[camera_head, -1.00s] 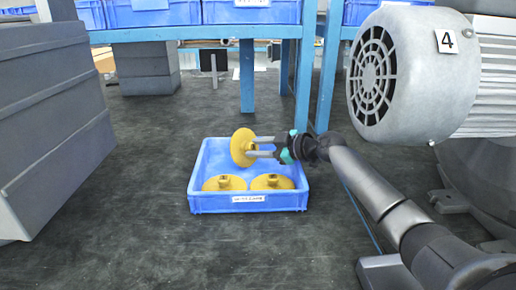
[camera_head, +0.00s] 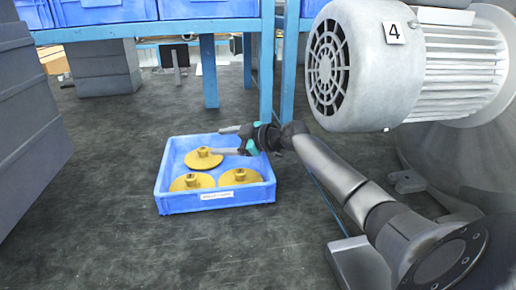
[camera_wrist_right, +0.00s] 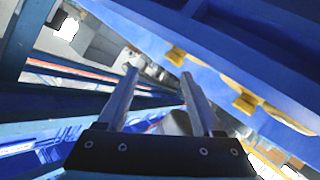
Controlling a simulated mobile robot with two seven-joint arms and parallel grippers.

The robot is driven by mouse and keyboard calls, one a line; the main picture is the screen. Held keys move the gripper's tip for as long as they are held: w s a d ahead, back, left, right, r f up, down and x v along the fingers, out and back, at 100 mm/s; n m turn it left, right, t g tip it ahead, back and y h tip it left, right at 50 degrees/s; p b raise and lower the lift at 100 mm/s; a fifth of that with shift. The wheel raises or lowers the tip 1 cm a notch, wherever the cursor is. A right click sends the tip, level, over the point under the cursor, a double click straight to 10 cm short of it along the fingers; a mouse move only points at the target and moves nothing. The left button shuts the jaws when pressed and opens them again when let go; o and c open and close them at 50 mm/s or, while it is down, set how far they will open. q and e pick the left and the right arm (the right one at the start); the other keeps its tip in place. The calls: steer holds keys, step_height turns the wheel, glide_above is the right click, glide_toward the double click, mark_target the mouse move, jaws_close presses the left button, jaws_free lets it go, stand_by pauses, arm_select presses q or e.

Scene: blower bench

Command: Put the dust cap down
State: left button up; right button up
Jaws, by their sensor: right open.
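Three yellow dust caps lie flat, knobs up, in a blue tray (camera_head: 218,202) on the floor. One is at the back (camera_head: 203,159), one at the front left (camera_head: 190,183) and one at the front right (camera_head: 240,178). My right gripper (camera_head: 226,140) is open and empty at the tray's back right, just above and beside the back cap. In the right wrist view its two fingers (camera_wrist_right: 159,72) are apart with nothing between them, and parts of yellow caps (camera_wrist_right: 246,103) show to the right. My left gripper is not in view.
A large grey blower with a motor marked 4 (camera_head: 370,65) stands right of my right arm. A blue rack (camera_head: 265,75) with blue bins stands behind the tray. Grey cases (camera_head: 28,110) stand at the left. The floor before the tray is clear.

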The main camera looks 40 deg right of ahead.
mark_target(267, 161)
steer(key=s+d, duration=0.1)
steer(key=s, duration=0.2)
steer(key=s+d+p, duration=0.1)
steer(key=s, duration=0.3)
steer(key=s+d+p, duration=0.1)
steer(key=s+d, duration=0.1)
steer(key=s, duration=0.2)
steer(key=shift+s+r, duration=0.1)
steer(key=shift+s, duration=0.1)
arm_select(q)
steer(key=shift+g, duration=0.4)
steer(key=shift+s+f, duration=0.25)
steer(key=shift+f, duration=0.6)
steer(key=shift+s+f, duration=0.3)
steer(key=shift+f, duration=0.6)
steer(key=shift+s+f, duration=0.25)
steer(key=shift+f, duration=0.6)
arm_select(e)
steer(key=shift+s+d, duration=0.15)
steer(key=shift+s, duration=0.3)
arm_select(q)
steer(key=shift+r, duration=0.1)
arm_select(e)
steer(key=shift+d, duration=0.1)
